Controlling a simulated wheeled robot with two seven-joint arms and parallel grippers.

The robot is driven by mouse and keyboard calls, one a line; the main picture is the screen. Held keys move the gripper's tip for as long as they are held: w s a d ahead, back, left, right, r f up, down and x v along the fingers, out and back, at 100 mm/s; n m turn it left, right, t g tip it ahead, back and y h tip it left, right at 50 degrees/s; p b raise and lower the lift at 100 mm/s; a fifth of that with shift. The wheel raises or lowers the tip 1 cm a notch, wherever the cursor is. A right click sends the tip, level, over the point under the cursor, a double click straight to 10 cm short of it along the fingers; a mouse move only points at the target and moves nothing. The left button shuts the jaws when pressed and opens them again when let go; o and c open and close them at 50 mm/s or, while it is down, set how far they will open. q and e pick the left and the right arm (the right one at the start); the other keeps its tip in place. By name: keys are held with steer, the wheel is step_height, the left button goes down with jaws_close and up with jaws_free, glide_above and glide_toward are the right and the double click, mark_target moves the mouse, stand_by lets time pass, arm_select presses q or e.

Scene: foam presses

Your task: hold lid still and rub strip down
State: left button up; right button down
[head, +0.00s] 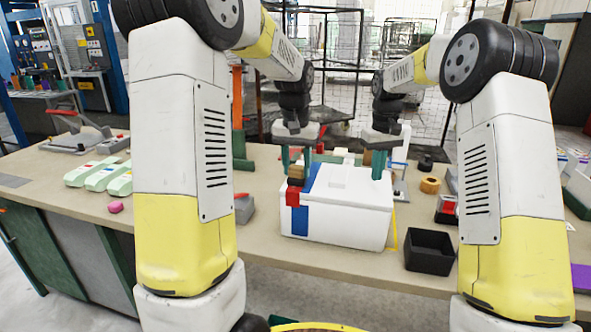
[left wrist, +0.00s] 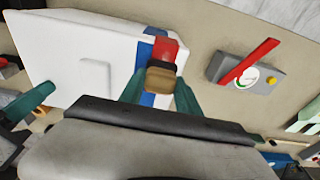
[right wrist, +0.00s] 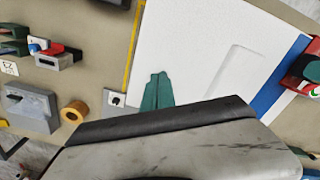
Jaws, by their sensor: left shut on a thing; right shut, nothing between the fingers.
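A white foam box with a lid (head: 345,188) stands on the bench. A blue strip (head: 300,221) runs over the lid's left part and down the front side; the strip also shows in the left wrist view (left wrist: 148,100). My left gripper (head: 297,166) is shut on a brown block (left wrist: 160,78) with a red part (left wrist: 165,50) at its end. The red part is at the lid's front left edge, over or beside the strip; contact is unclear. My right gripper (head: 379,165) is shut and empty, its fingertips (right wrist: 157,90) at the lid's right side, seemingly touching it.
A black open bin (head: 430,252) stands right of the box, with an orange tape roll (head: 429,185) behind it. A grey device with a red bar (left wrist: 245,70) sits near the box.

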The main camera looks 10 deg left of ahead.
arm_select(q)
steer(key=shift+w, duration=0.3)
steer(key=shift+r, duration=0.1)
steer(key=shift+r, duration=0.75)
steer(key=shift+s, duration=0.15)
steer(key=shift+s, duration=1.95)
